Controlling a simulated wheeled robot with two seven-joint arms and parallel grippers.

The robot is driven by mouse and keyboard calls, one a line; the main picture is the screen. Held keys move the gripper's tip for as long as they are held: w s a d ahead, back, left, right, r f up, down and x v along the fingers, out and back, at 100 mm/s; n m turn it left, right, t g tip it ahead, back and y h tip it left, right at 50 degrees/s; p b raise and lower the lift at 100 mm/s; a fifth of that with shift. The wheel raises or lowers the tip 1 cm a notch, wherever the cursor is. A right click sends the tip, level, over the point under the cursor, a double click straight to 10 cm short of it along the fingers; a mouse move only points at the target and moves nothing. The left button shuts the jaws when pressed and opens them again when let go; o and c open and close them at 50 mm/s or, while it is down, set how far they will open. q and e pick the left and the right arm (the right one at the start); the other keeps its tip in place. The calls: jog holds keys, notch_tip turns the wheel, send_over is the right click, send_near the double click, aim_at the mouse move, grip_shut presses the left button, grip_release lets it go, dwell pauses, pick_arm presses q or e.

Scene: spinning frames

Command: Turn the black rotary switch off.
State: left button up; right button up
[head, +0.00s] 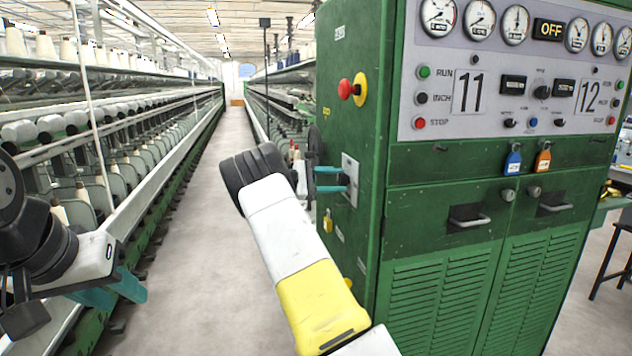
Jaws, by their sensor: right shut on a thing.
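The black rotary switch is on a pale plate (351,168) on the left side of the green cabinet (437,160). The switch is mostly hidden between the fingertips, and I cannot read its position. My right gripper (334,179), with teal fingers, reaches the plate from the left and is shut on the switch. My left gripper (122,289) hangs at the lower left, far from the cabinet; I cannot tell whether its teal fingers are apart.
A red and yellow push button (351,89) sits above the plate. The cabinet front has gauges, a small black knob (542,92) and blue and orange tags. Spinning frames (150,140) line the aisle (221,165), whose floor is clear.

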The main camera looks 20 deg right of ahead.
jog(key=shift+f+n, duration=0.1)
jog(key=shift+n, duration=0.5)
jog(key=o, duration=1.3)
jog(key=shift+o, duration=0.2)
jog(key=a, duration=0.7)
jog(key=shift+w+a+r, duration=0.25)
jog(key=shift+a+r, duration=0.15)
jog(key=shift+a, duration=0.15)
